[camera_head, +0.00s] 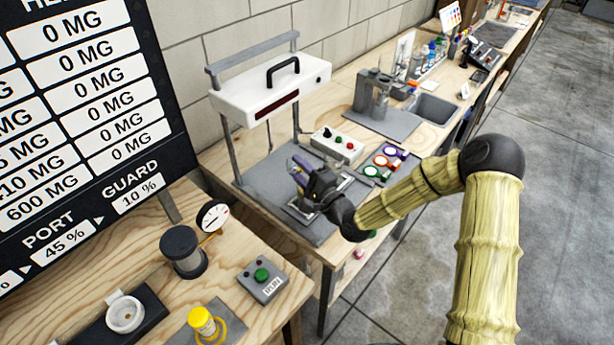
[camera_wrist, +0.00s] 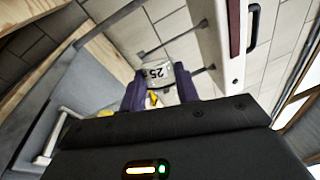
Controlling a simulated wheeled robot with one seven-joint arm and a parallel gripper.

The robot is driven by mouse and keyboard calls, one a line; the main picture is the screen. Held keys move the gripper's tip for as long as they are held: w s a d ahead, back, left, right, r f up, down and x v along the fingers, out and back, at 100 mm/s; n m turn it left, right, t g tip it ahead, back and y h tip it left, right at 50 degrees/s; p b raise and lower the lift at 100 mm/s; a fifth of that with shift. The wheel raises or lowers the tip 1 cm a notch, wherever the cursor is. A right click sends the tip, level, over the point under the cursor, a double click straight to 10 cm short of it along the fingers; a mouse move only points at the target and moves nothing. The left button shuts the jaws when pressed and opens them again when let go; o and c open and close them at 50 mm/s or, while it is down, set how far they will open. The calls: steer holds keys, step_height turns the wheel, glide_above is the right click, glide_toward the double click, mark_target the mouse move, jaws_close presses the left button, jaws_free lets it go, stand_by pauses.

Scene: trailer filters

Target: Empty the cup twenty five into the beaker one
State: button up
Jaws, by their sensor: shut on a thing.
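My gripper (camera_head: 302,168) reaches over the grey base of the frame stand on the middle bench. In the wrist view its two purple fingers (camera_wrist: 160,90) are shut on a pale cup marked 25, cup twenty five (camera_wrist: 158,72). The label looks upside down in that view. A small yellow patch shows between the fingers, and I cannot tell what it is. In the head view the cup is hidden or too small to make out. I cannot pick out beaker one in either view.
A white box with a black handle (camera_head: 272,88) hangs on the frame above my gripper. A grey RUN box (camera_head: 263,281) and yellow-capped jar (camera_head: 202,321) are on the near bench.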

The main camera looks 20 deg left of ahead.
steer(key=shift+w+d+r+m+t+y+b, duration=0.15)
steer(key=shift+m+t+b, duration=0.25)
steer(key=shift+m, duration=0.6)
steer(key=shift+w+d+r+m+t+y+b, duration=0.1)
steer(key=shift+d+m+t+b, duration=0.3)
steer(key=shift+m, duration=0.6)
steer(key=shift+w+d+r+m+t+y+b, duration=0.15)
steer(key=shift+m+t+b, duration=0.15)
steer(key=shift+m+b, duration=0.5)
stand_by(2.5)
steer(key=shift+a, duration=0.1)
stand_by(0.7)
steer(key=shift+s+a+r+n+g+p, duration=0.1)
steer(key=shift+a+r+n+g+p, duration=0.1)
steer(key=shift+n+p, duration=0.35)
steer(key=shift+s+a+r+n+g+p, duration=0.1)
steer(key=shift+n+g+p, duration=0.1)
steer(key=shift+n+p, duration=0.35)
steer(key=shift+s+a+f+n+g, duration=0.1)
steer(key=shift+f+n+g, duration=0.25)
steer(key=shift+n, duration=0.25)
steer(key=shift+f, duration=0.2)
steer(key=shift+h, duration=0.3)
